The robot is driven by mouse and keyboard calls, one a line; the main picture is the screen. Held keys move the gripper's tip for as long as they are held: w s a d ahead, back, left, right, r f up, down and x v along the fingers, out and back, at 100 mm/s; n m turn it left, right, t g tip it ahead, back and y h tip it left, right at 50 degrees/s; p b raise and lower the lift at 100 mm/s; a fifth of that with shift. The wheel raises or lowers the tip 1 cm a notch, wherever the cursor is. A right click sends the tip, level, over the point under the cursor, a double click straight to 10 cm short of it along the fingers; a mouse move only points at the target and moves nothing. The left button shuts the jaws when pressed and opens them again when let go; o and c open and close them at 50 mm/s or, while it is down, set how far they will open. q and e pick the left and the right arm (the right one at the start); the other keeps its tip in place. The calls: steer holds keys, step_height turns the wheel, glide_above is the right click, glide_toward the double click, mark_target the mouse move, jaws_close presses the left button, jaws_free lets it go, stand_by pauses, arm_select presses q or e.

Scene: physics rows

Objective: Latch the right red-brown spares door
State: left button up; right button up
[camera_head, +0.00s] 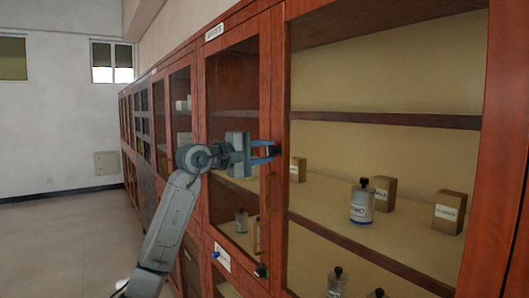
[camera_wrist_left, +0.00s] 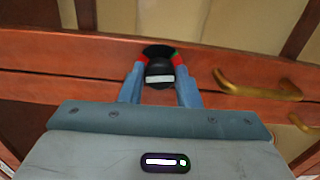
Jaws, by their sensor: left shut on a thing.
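The red-brown door (camera_head: 207,120) with a glass pane and a white label above it stands in the cabinet row. It looks flush with its frame. My left gripper (camera_head: 276,151) is at the door's right edge, above a brass handle (camera_head: 269,191). In the left wrist view, my left gripper (camera_wrist_left: 158,72) is shut on a black latch knob (camera_wrist_left: 159,76) with a white bar on its face. A black plate with a small green mark shows behind the knob. The fingers partly cover the plate, and the head view hides the knob.
To the right, shelves (camera_head: 390,117) hold a grey bottle (camera_head: 361,204) and small brown boxes (camera_head: 449,212). A second brass handle (camera_head: 256,236) and another black knob (camera_head: 261,271) are lower down. The floor (camera_head: 70,240) at left is clear.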

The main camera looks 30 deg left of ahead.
arm_select(q)
steer(key=shift+m, duration=1.1)
steer(key=o, duration=1)
steer(key=shift+c, duration=0.2)
steer(key=shift+s+f, duration=0.1)
steer(key=shift+s+a+b, duration=0.2)
steer(key=shift+s+b, duration=0.1)
steer(key=shift+b, duration=0.05)
steer(key=b+v, duration=0.5)
steer(key=v, duration=0.5)
